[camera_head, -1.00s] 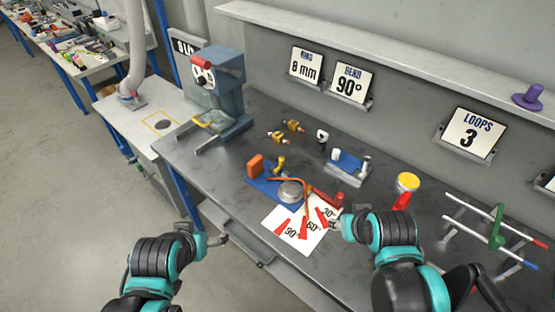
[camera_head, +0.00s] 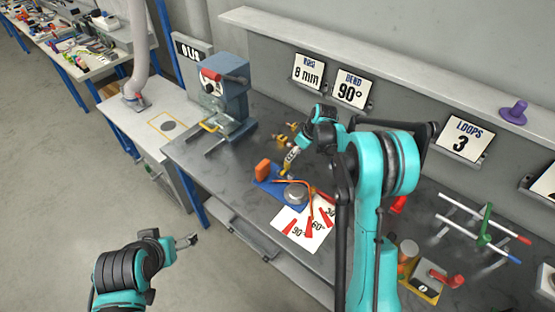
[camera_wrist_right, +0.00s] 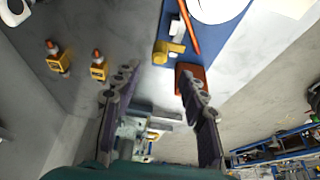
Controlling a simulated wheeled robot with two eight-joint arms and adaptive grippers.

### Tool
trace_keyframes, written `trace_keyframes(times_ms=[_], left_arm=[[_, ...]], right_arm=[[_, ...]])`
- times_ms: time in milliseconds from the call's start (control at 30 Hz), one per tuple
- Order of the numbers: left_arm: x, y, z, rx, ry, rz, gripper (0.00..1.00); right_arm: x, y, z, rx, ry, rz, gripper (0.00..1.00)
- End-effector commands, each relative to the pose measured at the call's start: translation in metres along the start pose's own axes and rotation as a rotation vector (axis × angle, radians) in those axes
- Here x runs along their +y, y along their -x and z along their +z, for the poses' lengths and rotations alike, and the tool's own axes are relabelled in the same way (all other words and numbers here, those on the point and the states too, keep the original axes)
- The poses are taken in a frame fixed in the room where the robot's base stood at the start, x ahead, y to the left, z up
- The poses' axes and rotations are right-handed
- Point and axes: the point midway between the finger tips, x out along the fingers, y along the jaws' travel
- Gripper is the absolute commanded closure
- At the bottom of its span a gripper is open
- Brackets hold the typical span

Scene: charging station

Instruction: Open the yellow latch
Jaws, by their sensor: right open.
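The yellow latch (camera_head: 284,170) is on the blue plate (camera_head: 263,184) of a bending fixture, beside an orange block (camera_head: 262,168). In the right wrist view the latch (camera_wrist_right: 168,50) is just beyond my fingertips, with the orange block (camera_wrist_right: 184,70) partly behind one finger. My right gripper (camera_head: 290,158) is open and empty, close above the latch; in the wrist view its fingers (camera_wrist_right: 156,84) are spread apart. An orange-red rod (camera_head: 308,192) lies over the fixture by a grey disc (camera_head: 295,193). My left gripper (camera_head: 188,240) hangs off the table's front, holding nothing visible.
Two small yellow blocks (camera_wrist_right: 58,62) (camera_wrist_right: 98,70) stand nearby. An angle sheet (camera_head: 290,222) lies at the front. A blue-grey machine (camera_head: 222,100) stands at the left, a rod rack (camera_head: 484,230) at the right. My right arm hides the table's middle.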

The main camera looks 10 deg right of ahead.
Motion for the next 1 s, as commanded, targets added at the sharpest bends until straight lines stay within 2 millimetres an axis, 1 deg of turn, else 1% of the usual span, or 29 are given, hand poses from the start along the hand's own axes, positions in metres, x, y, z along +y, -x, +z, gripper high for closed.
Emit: trace_keyframes(times_ms=[33,167,500,600,733,967,1000], left_arm=[[0.000,0.002,-0.001,0.000,0.000,0.000,0.16],[0.000,0.000,0.000,0.000,0.000,0.000,0.16],[0.000,-0.010,0.007,0.000,0.000,0.000,0.16],[0.000,-0.011,0.008,0.000,0.000,0.000,0.16],[0.000,-0.012,0.009,0.000,0.000,0.000,0.16],[0.000,-0.012,0.009,0.000,0.000,0.000,0.16],[0.000,-0.012,0.009,0.000,0.000,0.000,0.16]], right_arm=[[0.003,-0.004,0.000,0.000,0.006,-0.005,0.57],[0.005,-0.017,0.001,-0.001,0.016,-0.010,0.57],[0.004,-0.070,0.002,0.000,0.016,-0.009,0.57],[0.004,-0.080,0.001,0.000,0.015,-0.009,0.57],[0.004,-0.087,0.001,0.000,0.014,-0.009,0.57],[0.004,-0.087,0.001,-0.001,0.014,-0.009,0.57],[0.004,-0.087,0.001,-0.001,0.014,-0.009,0.63]])
